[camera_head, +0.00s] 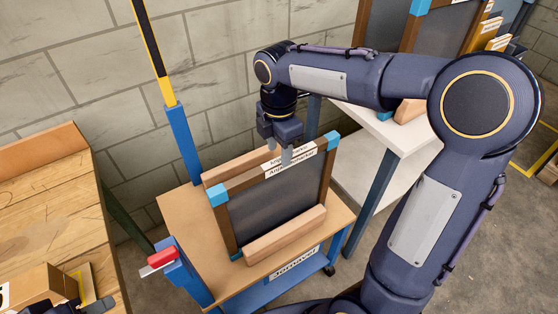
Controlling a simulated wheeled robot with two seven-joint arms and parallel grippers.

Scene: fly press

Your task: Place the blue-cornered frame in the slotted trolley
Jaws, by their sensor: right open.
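The blue-cornered frame (280,205) has a dark panel, brown edges and a white label along its top bar. It stands nearly upright in the slotted trolley (185,215), between a front wooden rail (285,233) and a rear rail mostly hidden behind it. My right gripper (278,152) is open at the middle of the frame's top bar, fingers pointing down. I cannot tell whether the fingers touch the bar. Part of my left gripper (98,305) seems to show at the bottom left corner, cut off by the picture edge.
A wooden bench (45,200) with a cardboard box (40,288) is at the left. The trolley has a blue post with a yellow-black pole (150,50) and a red handle (162,257). A white-topped rack (375,130) holding similar frames stands behind my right arm.

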